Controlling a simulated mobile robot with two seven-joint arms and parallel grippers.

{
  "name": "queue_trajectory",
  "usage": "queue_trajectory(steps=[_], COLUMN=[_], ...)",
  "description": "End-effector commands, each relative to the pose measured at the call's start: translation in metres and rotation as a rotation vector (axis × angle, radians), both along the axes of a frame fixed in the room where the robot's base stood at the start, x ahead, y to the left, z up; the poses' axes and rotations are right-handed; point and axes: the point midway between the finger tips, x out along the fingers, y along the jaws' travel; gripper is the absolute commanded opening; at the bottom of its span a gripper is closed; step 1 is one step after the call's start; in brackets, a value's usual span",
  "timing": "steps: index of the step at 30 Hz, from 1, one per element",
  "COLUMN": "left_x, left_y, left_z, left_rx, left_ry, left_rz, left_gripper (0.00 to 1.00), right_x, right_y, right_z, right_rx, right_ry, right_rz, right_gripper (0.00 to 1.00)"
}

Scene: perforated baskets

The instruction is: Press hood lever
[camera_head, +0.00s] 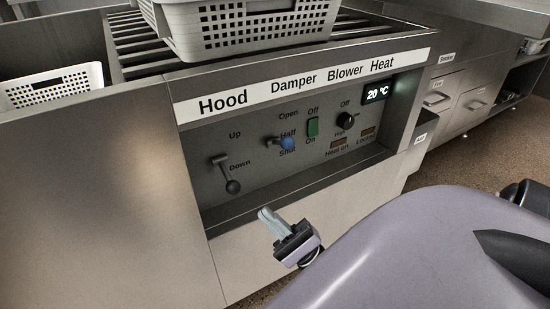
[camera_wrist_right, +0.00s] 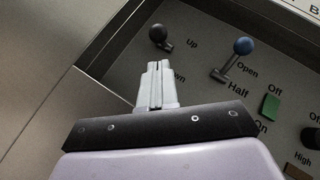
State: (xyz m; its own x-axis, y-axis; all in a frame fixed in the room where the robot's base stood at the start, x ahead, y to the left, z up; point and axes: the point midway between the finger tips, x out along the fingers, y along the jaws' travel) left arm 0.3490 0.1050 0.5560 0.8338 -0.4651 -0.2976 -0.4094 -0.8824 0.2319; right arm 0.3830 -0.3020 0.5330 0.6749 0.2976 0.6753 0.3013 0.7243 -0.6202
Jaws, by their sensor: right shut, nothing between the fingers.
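The hood lever (camera_head: 227,177) is on the recessed control panel under the "Hood" label, between the words "Up" and "Down". In the head view its dark knob hangs at the lower right, beside "Down". In the right wrist view the dark knob (camera_wrist_right: 158,33) shows above my fingers. My right gripper (camera_head: 266,214) is shut and empty, below the panel's front ledge in the picture and apart from the lever. It also shows in the right wrist view (camera_wrist_right: 157,68), fingers pointing toward the panel. My left gripper is not in view.
To the right of the lever are a blue damper knob (camera_head: 287,143), a green blower switch (camera_head: 313,127) and a black heat dial (camera_head: 346,120). A perforated basket (camera_head: 245,22) sits on the slatted top; another basket (camera_head: 52,86) is at left. The panel's ledge (camera_head: 300,187) juts out below.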

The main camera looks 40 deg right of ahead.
Motion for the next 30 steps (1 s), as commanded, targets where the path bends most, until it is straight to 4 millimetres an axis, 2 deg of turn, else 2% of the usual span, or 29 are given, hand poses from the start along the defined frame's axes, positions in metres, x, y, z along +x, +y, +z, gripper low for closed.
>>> queue_trajectory(steps=[1,6,12,30], left_x=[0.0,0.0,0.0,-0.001], left_y=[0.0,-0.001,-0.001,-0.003], left_z=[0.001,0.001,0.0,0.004], left_rx=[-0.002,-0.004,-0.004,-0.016], left_ry=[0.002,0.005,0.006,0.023], left_rz=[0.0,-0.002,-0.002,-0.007], left_gripper=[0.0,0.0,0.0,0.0], right_x=[0.007,0.027,0.04,0.04], right_y=[0.003,0.012,0.017,0.019], right_z=[0.009,0.028,0.04,0.046], right_rx=[0.002,-0.001,0.0,0.003], right_ry=[-0.004,-0.003,-0.001,0.019], right_rz=[0.001,0.001,0.001,0.0], right_gripper=[0.0,0.0,0.0,0.0])
